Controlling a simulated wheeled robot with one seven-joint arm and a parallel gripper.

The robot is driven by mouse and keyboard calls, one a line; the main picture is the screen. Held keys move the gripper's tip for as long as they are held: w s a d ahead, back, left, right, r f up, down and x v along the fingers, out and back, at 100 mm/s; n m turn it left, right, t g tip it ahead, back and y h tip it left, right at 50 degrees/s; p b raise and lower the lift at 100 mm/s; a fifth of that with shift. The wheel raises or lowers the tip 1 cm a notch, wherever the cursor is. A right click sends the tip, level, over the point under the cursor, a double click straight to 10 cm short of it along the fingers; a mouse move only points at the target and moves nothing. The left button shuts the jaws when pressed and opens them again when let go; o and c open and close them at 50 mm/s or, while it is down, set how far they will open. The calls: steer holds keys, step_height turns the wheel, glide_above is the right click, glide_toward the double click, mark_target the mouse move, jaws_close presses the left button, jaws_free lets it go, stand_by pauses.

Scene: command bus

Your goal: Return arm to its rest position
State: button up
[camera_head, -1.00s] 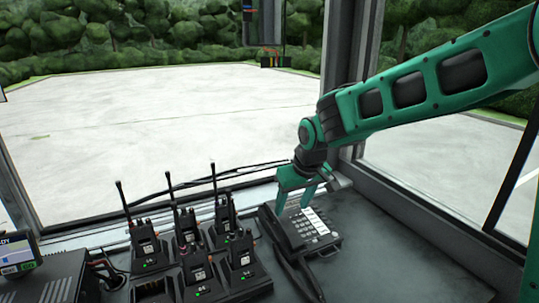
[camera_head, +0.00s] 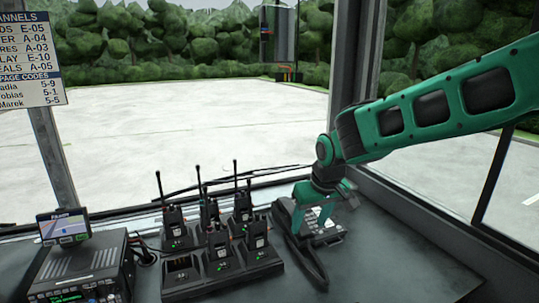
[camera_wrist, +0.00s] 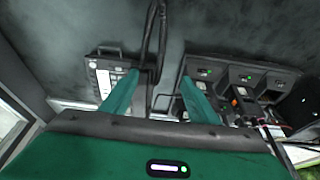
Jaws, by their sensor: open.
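My arm reaches in from the right in the head view. My gripper (camera_head: 325,203) points down, open and empty, over the desk phone (camera_head: 335,237). In the wrist view its two green fingers (camera_wrist: 160,88) are spread apart with nothing between them. The phone also shows beside the left finger in the wrist view (camera_wrist: 103,68), with its light keypad partly hidden by that finger. In the head view the gripper covers part of the phone, and I cannot tell whether they touch.
Several radios stand in a charging dock (camera_head: 225,281) left of the phone. A black radio unit (camera_head: 82,268) with a small screen (camera_head: 63,227) is further left. A channel sign (camera_head: 30,62) hangs upper left. A window frame is close behind the arm. The desk right of the phone is clear.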

steer(key=s+d+m+g+h, duration=0.1)
steer(key=s+d+m, duration=0.1)
steer(key=s+d, duration=0.35)
steer(key=s+d+r+m, duration=0.1)
steer(key=s+d, duration=0.1)
steer(key=d, duration=0.6)
steer(key=s+d+m+g+h, duration=0.1)
steer(key=s+d+m, duration=0.15)
steer(key=d, duration=0.45)
steer(key=s+d+f+m+g, duration=0.1)
steer(key=s+d, duration=0.4)
steer(key=s, duration=0.6)
steer(key=s+d+m, duration=0.4)
steer(key=s, duration=0.8)
steer(key=shift+s+d+f+g+y, duration=0.15)
steer(key=shift+d+f+g+y, duration=0.2)
steer(key=shift+f+g+y, duration=0.05)
steer(key=shift+w+f, duration=0.25)
steer(key=shift+w, duration=0.4)
